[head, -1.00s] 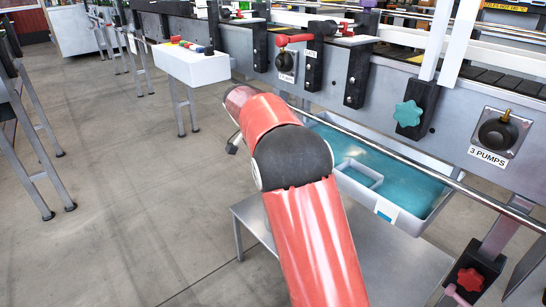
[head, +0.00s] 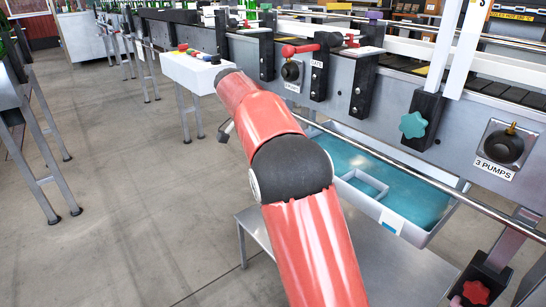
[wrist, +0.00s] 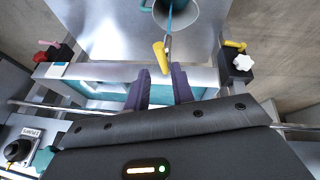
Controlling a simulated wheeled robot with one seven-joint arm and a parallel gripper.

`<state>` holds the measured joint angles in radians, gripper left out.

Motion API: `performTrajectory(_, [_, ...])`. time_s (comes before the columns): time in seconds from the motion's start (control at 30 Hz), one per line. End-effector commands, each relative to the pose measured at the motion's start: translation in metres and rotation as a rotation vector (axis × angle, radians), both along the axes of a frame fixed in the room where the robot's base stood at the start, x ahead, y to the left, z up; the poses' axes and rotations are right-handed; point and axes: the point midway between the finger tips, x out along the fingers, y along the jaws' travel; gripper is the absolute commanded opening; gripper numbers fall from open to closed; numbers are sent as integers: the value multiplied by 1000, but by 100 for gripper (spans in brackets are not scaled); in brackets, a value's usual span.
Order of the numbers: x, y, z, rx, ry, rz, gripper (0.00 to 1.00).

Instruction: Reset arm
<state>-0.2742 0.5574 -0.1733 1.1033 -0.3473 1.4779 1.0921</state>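My red arm (head: 310,245) rises through the middle of the head view, with a dark elbow joint and its far section reaching up and left. My gripper is mostly hidden behind the arm there; only a small dark part shows at its left. In the wrist view the two purple fingers of my gripper (wrist: 160,76) stand apart with a gap between them. Nothing is seen held. Beyond the fingers is a yellow-handled lever (wrist: 160,55) by a metal funnel-like part (wrist: 178,14).
The conveyor side panel (head: 385,110) with knobs runs along the right. A tray of blue liquid (head: 405,190) sits under a rail (head: 390,158), above a grey metal table (head: 385,270). A white button box (head: 195,72) stands beyond the arm.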

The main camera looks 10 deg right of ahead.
Motion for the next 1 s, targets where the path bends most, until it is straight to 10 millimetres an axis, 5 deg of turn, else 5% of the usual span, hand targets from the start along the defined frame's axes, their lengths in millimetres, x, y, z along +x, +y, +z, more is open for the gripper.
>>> performTrajectory(0.4, [-2,2,6,3,0,2,24])
performTrajectory(0.53, [-17,-4,17,33,2,44,24])
performTrajectory(0.8, [-113,-26,52,159,-12,312,24])
performTrajectory(1.0, [-199,-29,53,210,-58,539,24])
